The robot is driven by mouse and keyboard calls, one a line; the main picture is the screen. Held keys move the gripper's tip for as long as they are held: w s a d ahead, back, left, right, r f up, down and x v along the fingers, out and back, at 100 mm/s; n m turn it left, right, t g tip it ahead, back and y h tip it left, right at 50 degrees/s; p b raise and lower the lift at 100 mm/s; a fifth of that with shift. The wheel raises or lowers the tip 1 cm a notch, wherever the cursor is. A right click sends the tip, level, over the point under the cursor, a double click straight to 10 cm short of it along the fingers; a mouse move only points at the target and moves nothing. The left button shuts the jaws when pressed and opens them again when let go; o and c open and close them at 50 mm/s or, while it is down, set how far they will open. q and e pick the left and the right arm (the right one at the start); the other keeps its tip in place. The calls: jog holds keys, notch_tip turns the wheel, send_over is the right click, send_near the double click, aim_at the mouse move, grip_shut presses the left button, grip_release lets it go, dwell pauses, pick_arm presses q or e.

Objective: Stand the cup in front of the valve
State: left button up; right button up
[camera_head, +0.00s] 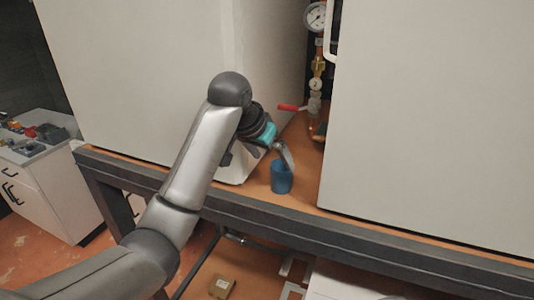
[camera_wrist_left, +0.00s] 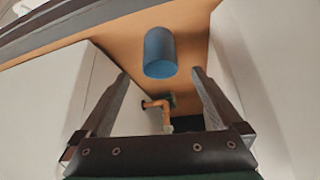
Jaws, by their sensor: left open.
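The blue cup (camera_head: 281,178) stands upright on the orange bench top between the two large white cabinets, near the front edge. The valve (camera_head: 292,107) with a red lever sits on the piping behind the cup, in the gap. My left gripper (camera_head: 288,158) is just above and behind the cup, and it hides a little of the cup's rim. In the left wrist view, the open left gripper (camera_wrist_left: 161,74) has the cup (camera_wrist_left: 160,52) just beyond its fingertips, with nothing held between them. My right gripper is not in view.
White cabinets (camera_head: 430,110) wall in the gap on both sides. A pressure gauge (camera_head: 317,16) tops the pipes, and a copper pipe (camera_wrist_left: 157,105) shows in the wrist view. A dark rail (camera_head: 300,228) edges the bench. Some orange bench surface is clear behind the cup.

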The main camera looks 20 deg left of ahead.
pick_arm(q)
jog(key=shift+v, duration=1.3)
